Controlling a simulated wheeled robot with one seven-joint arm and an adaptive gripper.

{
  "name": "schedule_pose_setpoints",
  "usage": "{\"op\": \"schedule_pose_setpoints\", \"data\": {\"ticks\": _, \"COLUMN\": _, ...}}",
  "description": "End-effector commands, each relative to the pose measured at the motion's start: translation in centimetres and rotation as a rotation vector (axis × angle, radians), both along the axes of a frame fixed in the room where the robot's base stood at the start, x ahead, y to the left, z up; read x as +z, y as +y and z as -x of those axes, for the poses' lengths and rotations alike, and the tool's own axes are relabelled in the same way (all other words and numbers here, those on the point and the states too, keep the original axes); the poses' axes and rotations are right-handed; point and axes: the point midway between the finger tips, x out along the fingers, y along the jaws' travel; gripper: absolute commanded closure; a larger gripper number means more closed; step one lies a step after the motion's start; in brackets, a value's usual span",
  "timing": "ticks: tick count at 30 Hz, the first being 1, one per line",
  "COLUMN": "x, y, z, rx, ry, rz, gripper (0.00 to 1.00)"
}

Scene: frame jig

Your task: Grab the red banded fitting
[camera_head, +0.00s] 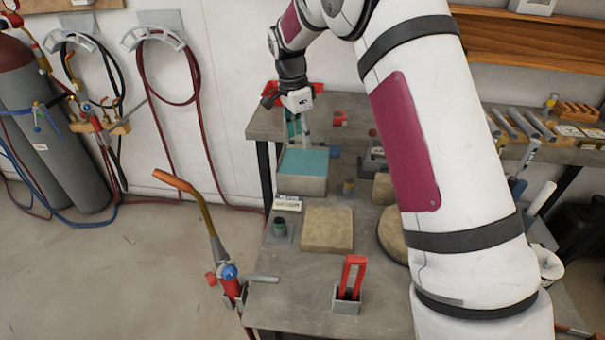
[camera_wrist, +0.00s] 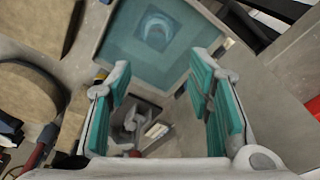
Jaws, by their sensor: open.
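A small red-and-grey piece (camera_head: 340,118), which looks like the red banded fitting, lies at the back of the bench, right of my gripper (camera_head: 297,130). A second small red piece (camera_head: 372,132) shows farther right, and I cannot tell what it is. My gripper points down behind a grey box with a teal top, apart from both pieces. In the wrist view my gripper (camera_wrist: 160,75) has its teal-padded fingers wide apart with nothing held. A small red spot (camera_wrist: 135,153) shows low between them; I cannot tell which piece it is.
The grey box (camera_head: 302,186) stands close in front of my gripper. Tan blocks (camera_head: 327,230), a green-topped fitting (camera_head: 280,227), a yellow-banded piece (camera_head: 348,187) and a red-handled holder (camera_head: 350,280) stand nearer. A torch (camera_head: 230,285) is at the left front edge. My arm hides the bench's right side.

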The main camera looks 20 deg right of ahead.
Motion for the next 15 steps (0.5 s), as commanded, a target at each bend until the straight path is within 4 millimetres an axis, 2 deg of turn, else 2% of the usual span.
{"op": "schedule_pose_setpoints", "data": {"ticks": 1, "x": -1.2, "y": -0.1, "z": 0.1, "rx": -0.001, "ry": 0.005, "rz": 0.000, "gripper": 0.53}}
{"op": "schedule_pose_setpoints", "data": {"ticks": 6, "x": -4.4, "y": -0.5, "z": 0.0, "rx": 0.000, "ry": 0.004, "rz": -0.001, "gripper": 0.53}}
{"op": "schedule_pose_setpoints", "data": {"ticks": 10, "x": -6.2, "y": -0.7, "z": 0.0, "rx": 0.001, "ry": 0.002, "rz": -0.001, "gripper": 0.53}}
{"op": "schedule_pose_setpoints", "data": {"ticks": 15, "x": -7.2, "y": -0.8, "z": 0.0, "rx": 0.002, "ry": 0.001, "rz": -0.001, "gripper": 0.53}}
